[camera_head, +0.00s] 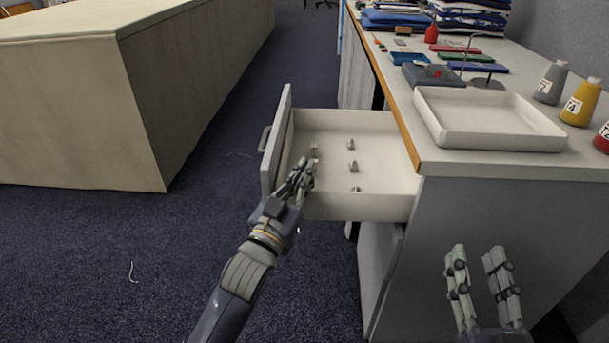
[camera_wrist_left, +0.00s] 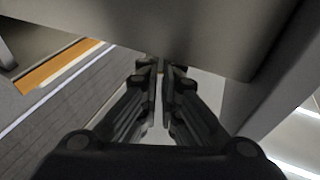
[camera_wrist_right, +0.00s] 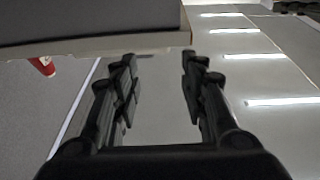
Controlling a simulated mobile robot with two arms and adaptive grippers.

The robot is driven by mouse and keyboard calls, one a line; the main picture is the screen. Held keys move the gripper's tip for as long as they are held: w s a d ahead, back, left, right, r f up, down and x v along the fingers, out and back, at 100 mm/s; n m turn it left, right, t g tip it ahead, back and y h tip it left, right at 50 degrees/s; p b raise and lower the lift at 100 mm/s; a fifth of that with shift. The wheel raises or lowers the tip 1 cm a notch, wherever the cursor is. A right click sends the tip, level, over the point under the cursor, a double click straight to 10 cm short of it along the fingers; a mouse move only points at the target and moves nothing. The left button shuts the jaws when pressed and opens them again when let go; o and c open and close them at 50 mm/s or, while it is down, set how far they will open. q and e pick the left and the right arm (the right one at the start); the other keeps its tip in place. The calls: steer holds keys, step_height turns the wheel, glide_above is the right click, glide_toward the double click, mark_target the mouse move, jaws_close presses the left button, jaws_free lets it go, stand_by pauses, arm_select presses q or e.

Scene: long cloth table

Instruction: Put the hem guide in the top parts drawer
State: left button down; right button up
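The top parts drawer (camera_head: 385,206) is pulled out from the end of the table, its front panel (camera_head: 276,150) at the left. Several small metal parts sit inside, among them a middle one (camera_head: 352,167). Another small piece (camera_head: 314,150) shows just beyond my left fingertips; I cannot tell whether it is the hem guide or whether it is held. My left gripper (camera_head: 306,166) is at the drawer's near front corner. Its fingers (camera_wrist_left: 162,78) are close together with a narrow gap. My right gripper (camera_head: 478,258) is open and empty beside the table end; its spread fingers (camera_wrist_right: 160,85) show in its wrist view.
A cream tray (camera_head: 428,101) stands on the table above the drawer, with thread cones (camera_head: 580,102) to its right. A stand (camera_head: 486,83) and small coloured items lie behind it. A large covered table (camera_head: 90,120) is at the left. The carpet between (camera_head: 130,240) is mostly clear.

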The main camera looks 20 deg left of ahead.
arm_select(q)
steer(key=shift+f, duration=0.2)
arm_select(e)
steer(key=shift+r, duration=0.1)
arm_select(q)
steer(key=shift+f, duration=0.45)
steer(key=c, duration=1.8)
jaws_free()
steer(key=shift+s+f, duration=0.1)
arm_select(e)
steer(key=shift+s+r+t, duration=0.3)
steer(key=shift+r+t, duration=0.2)
steer(key=shift+r, duration=0.3)
steer(key=shift+y, duration=0.3)
arm_select(q)
steer(key=d+r+p+v, duration=0.1)
steer(key=v, duration=1)
steer(key=s+d+f+m+g+h, duration=0.1)
steer(key=s+d+f+g, duration=0.1)
steer(key=s+d+g, duration=0.1)
steer(key=shift+s+d+f+g+h, duration=0.25)
steer(key=shift+d+g, duration=0.25)
steer(key=shift+d, duration=0.7)
arm_select(e)
step_height(320, 180, down, 9)
steer(key=g+h, duration=0.1)
steer(key=g, duration=0.3)
steer(key=shift+w+d+r+g+h, duration=0.2)
steer(key=shift+w+d+g+h, duration=0.15)
steer(key=shift+d+g+h, duration=0.1)
